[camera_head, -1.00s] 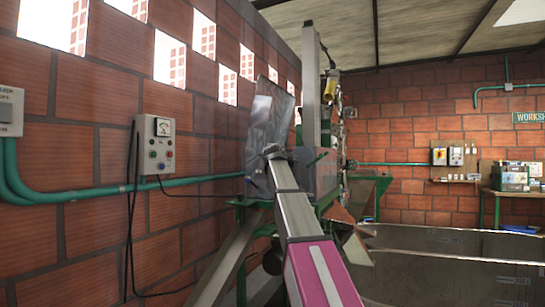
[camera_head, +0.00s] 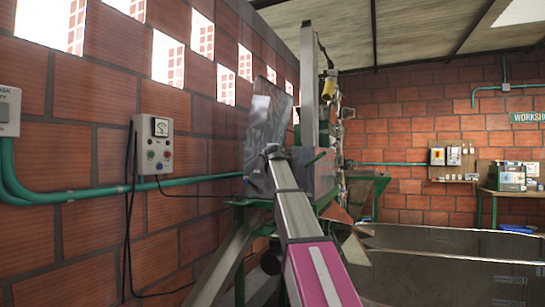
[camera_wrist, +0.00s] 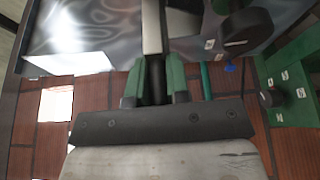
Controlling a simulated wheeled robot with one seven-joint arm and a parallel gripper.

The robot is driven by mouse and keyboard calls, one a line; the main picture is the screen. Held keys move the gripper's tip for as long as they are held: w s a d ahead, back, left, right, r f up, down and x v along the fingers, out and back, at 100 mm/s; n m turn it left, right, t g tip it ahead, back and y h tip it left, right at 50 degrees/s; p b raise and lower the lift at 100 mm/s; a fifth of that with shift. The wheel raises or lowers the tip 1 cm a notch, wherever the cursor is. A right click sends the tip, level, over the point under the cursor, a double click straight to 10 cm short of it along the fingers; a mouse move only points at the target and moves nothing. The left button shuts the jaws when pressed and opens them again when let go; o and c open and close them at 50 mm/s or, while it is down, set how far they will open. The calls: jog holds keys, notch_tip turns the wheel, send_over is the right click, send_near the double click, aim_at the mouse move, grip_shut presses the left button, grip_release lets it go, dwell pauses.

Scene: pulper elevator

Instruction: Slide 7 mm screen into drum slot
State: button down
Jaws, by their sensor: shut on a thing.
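My gripper (camera_wrist: 155,88) has two green fingers shut on a narrow dark piece, with a pale bar (camera_wrist: 152,25) running on beyond them. I take this to be the edge-on 7 mm screen, but its holes do not show. A shiny swirled metal surface (camera_wrist: 75,30) lies to its left in the wrist view; I cannot tell whether it touches. In the head view my arm reaches to the pulper (camera_head: 322,175) beside a tall shiny metal sheet (camera_head: 266,130). The fingertips and the drum slot cannot be made out there.
A grey control box (camera_head: 154,145) and a teal conduit (camera_head: 90,193) run along the brick wall at left. A green frame part (camera_wrist: 290,95) is close at right in the wrist view. A large basin (camera_head: 450,275) is at lower right. A workbench (camera_head: 500,192) stands behind.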

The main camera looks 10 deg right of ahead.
jog(key=shift+w+d, duration=1.25)
jog(key=shift+w, duration=0.6)
jog(key=shift+w+d, duration=1.25)
jog(key=shift+w, duration=0.55)
jog(key=shift+w+d, duration=1.25)
jog(key=shift+w, duration=0.6)
dwell(1.1)
